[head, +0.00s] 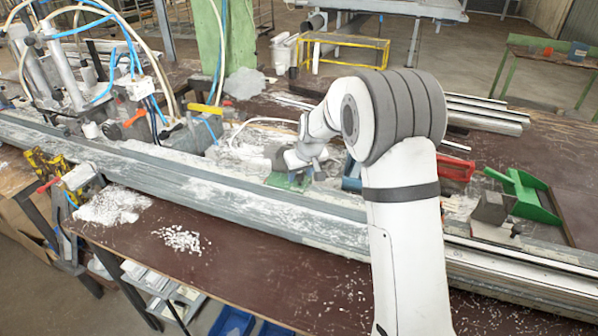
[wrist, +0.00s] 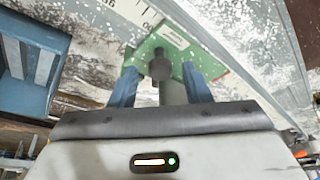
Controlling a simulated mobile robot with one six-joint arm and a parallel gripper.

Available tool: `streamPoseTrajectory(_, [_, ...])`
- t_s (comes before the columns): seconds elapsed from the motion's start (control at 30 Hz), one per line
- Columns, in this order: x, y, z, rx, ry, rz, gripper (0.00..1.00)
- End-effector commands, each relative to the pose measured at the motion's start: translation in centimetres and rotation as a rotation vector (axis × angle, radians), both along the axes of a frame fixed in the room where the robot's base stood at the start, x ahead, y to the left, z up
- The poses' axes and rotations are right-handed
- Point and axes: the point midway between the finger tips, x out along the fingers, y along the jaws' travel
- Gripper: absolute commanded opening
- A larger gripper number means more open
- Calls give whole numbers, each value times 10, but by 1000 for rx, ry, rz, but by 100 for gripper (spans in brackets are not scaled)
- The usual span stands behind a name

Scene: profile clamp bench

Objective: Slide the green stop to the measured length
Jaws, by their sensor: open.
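The green stop (head: 288,182) sits on the long grey profile rail (head: 215,190), just left of my arm in the head view. In the wrist view the green stop (wrist: 172,42) shows a white label and a dark round knob (wrist: 160,66). My gripper (wrist: 159,72) is open, with one blue finger on each side of the knob. A gap seems to show between the knob and each finger. A pale scale strip (wrist: 130,10) with black numerals runs beside the stop. In the head view my gripper (head: 306,172) is small and partly hidden by my wrist.
A blue bin (wrist: 30,65) stands left of my gripper in the wrist view. Clamps and hoses (head: 125,90) crowd the left end. White shavings (head: 112,205) litter the bench.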

Motion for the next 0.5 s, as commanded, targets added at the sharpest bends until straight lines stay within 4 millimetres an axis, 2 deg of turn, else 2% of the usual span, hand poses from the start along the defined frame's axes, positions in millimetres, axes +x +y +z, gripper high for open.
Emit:
streamPoseTrajectory(0.23, [1, 1, -1, 0, -1, 1, 44])
streamPoseTrajectory(0.5, [0, 1, -1, 0, -1, 1, 22])
